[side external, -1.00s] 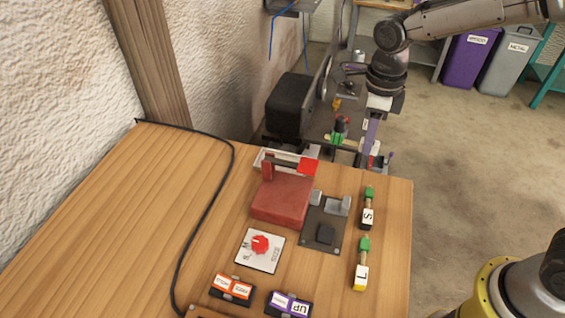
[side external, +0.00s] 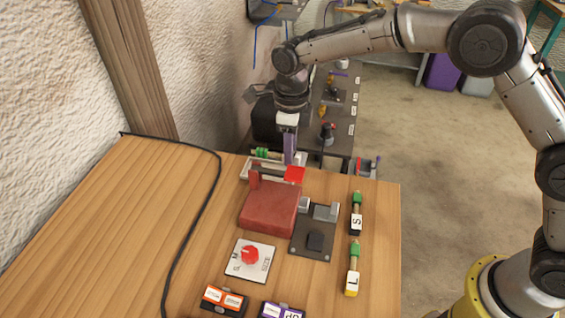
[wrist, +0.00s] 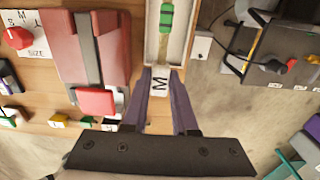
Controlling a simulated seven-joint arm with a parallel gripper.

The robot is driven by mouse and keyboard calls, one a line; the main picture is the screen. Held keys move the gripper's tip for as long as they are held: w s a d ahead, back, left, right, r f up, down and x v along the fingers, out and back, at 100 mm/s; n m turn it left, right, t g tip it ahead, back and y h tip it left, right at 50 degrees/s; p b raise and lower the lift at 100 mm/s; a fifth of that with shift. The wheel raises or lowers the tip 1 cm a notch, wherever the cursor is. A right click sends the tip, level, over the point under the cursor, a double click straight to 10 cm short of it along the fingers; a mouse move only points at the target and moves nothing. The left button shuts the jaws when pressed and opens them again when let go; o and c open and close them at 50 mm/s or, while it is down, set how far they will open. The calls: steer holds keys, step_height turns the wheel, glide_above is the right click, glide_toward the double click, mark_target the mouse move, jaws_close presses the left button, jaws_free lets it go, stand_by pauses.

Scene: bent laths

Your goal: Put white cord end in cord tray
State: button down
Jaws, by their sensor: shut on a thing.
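The white cord end (wrist: 160,82), marked M, is between the purple fingers of my gripper (wrist: 160,74) in the wrist view. A tan length runs from it to a green end (wrist: 166,16). The green end lies over or inside the pale long tray (wrist: 187,22); I cannot tell whether it touches the floor. In the side view the tray (side external: 246,172) is at the table's far edge, with the green end (side external: 262,153) at its left part. My gripper (side external: 289,163) is shut at the tray's right part; its fingers hide the white end there.
A red block (side external: 269,210) with a red flap (side external: 294,174) stands just in front of the tray. A dark fixture (side external: 314,238), an S piece (side external: 356,215) and an L piece (side external: 353,270) are to the right. A black cable (side external: 205,210) crosses the table; its left side is clear.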

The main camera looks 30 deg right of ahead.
steer(key=shift+w+a+f, duration=0.2)
steer(key=shift+w+f, duration=0.25)
steer(key=shift+f, duration=0.15)
steer(key=shift+w+a+f, duration=0.2)
steer(key=shift+w+f, duration=0.25)
steer(key=shift+f, duration=0.15)
steer(key=shift+w+f, duration=0.1)
steer(key=shift+f, duration=1.4)
steer(key=shift+f, duration=0.1)
steer(key=c, duration=1)
jaws_free()
steer(key=shift+f, duration=0.1)
step_height(320, 180, up, 12)
steer(key=shift+r, duration=0.25)
